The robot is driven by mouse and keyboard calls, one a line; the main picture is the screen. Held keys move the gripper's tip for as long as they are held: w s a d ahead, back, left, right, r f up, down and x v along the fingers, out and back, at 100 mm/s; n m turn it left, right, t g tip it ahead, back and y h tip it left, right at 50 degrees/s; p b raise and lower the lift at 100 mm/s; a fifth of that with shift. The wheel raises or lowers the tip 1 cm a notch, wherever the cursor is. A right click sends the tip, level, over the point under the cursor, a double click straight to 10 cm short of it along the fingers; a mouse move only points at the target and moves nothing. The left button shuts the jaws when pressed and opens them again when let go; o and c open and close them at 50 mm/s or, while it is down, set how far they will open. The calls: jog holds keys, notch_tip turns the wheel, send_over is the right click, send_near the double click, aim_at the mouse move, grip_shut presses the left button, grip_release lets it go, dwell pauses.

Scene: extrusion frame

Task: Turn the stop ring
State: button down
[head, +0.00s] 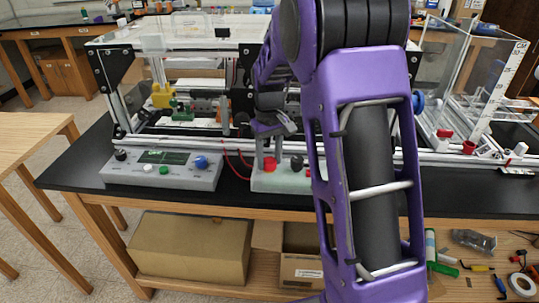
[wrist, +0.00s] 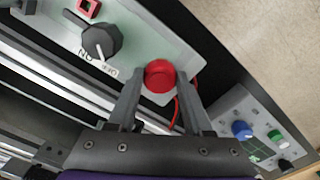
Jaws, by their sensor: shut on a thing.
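The stop ring is a round red knob (wrist: 160,75) on a pale grey-green control box (wrist: 205,52). In the head view the red knob (head: 270,164) is on the left part of the box's top (head: 290,183). My gripper (wrist: 160,80) has one finger on each side of the knob and is shut on it. In the head view my gripper (head: 268,142) comes down on the knob from above. My purple arm hides the right part of the box in the head view.
A black dial (wrist: 100,42) and a small red square part (wrist: 88,8) are on the same box. Another grey box (head: 160,170) with a display and a blue knob (head: 201,162) stands to the left. The extrusion frame (head: 125,85) rises behind. Red wires (head: 236,160) run beside the knob.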

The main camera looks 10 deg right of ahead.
jog(key=shift+m, duration=0.8)
jog(key=shift+c, duration=1.5)
grip_release()
notch_tip(320, 180, up, 17)
jog(key=p, duration=0.2)
jog(key=shift+r, duration=0.2)
